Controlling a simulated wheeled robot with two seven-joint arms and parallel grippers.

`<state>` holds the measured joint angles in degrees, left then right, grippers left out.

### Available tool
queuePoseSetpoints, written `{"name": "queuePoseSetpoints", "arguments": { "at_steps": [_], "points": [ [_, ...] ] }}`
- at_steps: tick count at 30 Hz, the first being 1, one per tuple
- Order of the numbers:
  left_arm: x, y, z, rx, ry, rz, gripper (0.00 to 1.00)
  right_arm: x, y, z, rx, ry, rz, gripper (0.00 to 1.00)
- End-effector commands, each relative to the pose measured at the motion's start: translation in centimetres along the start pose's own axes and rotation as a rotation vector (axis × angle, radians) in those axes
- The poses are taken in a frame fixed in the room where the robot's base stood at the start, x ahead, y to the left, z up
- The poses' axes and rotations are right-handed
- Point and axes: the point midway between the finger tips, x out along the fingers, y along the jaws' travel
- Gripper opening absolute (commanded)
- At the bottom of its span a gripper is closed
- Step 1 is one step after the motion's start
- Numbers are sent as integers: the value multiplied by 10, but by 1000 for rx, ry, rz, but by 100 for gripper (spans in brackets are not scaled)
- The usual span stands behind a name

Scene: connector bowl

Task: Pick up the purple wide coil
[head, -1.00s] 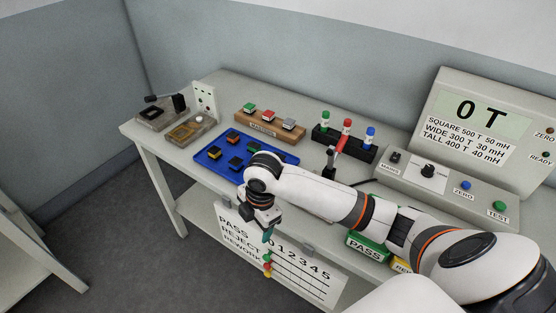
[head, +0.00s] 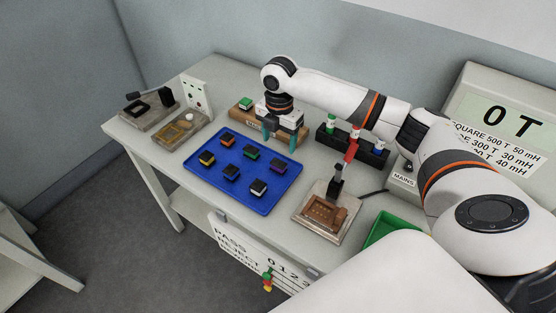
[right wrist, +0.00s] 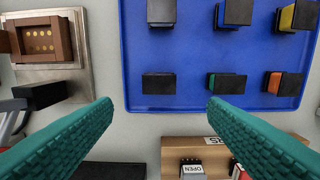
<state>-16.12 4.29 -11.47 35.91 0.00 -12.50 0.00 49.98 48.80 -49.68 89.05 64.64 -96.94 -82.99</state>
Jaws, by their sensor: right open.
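The purple wide coil (head: 276,166) is a small black-topped block with a dark purple side, at the right end of the back row on the blue tray (head: 268,206). In the right wrist view it shows mostly as a black block (right wrist: 159,84), its purple hardly visible. My right gripper (head: 279,142) is open and empty, with teal fingers pointing down, above the area behind the tray's back edge. In the right wrist view the coil lies just beyond the gap between the fingertips (right wrist: 160,108), apart from both. My left gripper is not in view.
Other coils share the tray: green (head: 251,153), orange (head: 227,140), yellow (head: 207,158), blue (head: 231,172) and white (head: 258,189). A wooden masters rack (head: 240,116) stands behind. A fixture with a lever (head: 322,220) stands to the right.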

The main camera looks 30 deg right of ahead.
Motion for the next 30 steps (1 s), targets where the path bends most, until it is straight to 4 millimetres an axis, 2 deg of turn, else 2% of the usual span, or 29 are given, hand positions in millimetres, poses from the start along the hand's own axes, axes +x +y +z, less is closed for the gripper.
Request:
{"name": "queuePoseSetpoints", "arguments": {
  "at_steps": [1,3,7,11,15,18,22,29,30],
  "points": [
    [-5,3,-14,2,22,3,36,8,1,0,1,-2,5,67],
    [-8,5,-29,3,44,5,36,19,0,1,1,-2,2,67],
    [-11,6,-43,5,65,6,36,33,0,1,1,-1,1,67],
    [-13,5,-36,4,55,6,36,41,0,2,1,-1,1,67],
    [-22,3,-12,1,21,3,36,60,1,5,1,-1,3,67],
    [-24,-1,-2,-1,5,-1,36,76,1,6,1,-2,2,67],
    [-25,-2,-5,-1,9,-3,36,87,1,5,1,1,1,67],
    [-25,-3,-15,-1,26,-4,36,89,1,5,0,1,-1,67],
    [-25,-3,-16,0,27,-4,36,89,1,5,1,1,-1,62]
  ]
}}
